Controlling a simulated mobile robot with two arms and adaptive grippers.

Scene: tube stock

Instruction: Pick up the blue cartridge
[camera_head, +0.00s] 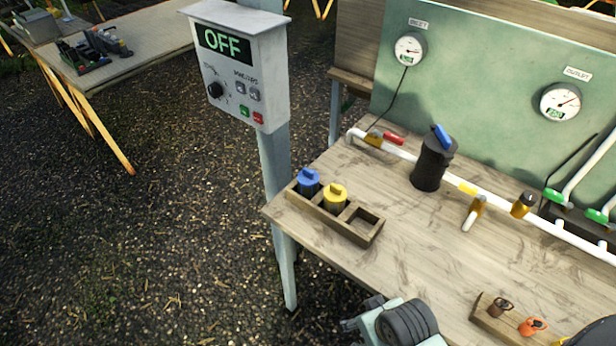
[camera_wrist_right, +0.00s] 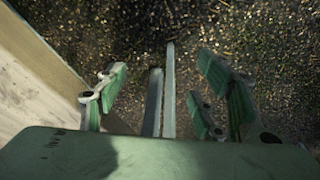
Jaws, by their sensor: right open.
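The blue cartridge (camera_head: 308,182) stands upright in the left compartment of a small wooden rack (camera_head: 363,239) on the near left corner of the workbench. A yellow cartridge (camera_head: 335,198) stands in the middle compartment, and the right compartment is empty. In the right wrist view my right gripper (camera_wrist_right: 162,88) is open and empty, with its green-padded fingers spread over gravel beside a pale wooden edge. No cartridge shows in that view. Part of my arm shows at the bottom of the head view, below the rack and off the bench edge. My left gripper is not in view.
A grey post with a control box (camera_head: 238,65) reading OFF stands close to the rack's left. A black canister with a blue handle (camera_head: 433,162) and a white pipe (camera_head: 400,152) stand behind. A small wooden holder (camera_head: 481,311) is at lower right. Bench between is clear.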

